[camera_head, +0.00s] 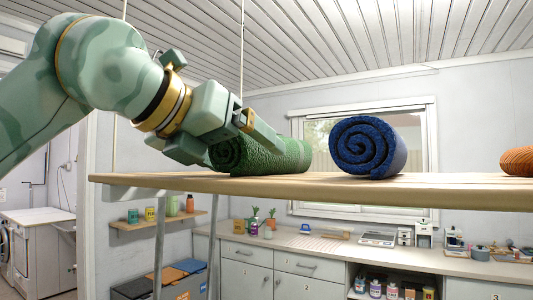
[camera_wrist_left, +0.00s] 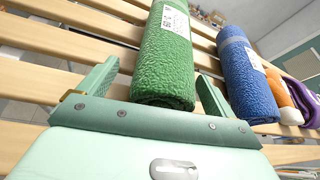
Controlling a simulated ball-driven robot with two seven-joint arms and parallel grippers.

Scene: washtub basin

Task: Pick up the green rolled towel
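The green rolled towel (camera_head: 285,156) lies on a slatted wooden shelf (camera_head: 300,186), partly hidden behind my left gripper (camera_head: 262,130) in the head view. In the left wrist view the green towel (camera_wrist_left: 165,60) lies between the two spread fingers of my left gripper (camera_wrist_left: 155,88), with a white label on its top. Gaps show between the towel and both fingers, so the gripper is open around its near end. My right gripper is not in view.
A blue rolled towel (camera_head: 367,147) lies right of the green one, close to the right finger in the wrist view. An orange towel (camera_head: 517,161) is further right, with a purple one (camera_wrist_left: 303,97) beyond. A hanging cord (camera_head: 242,50) rises behind the shelf.

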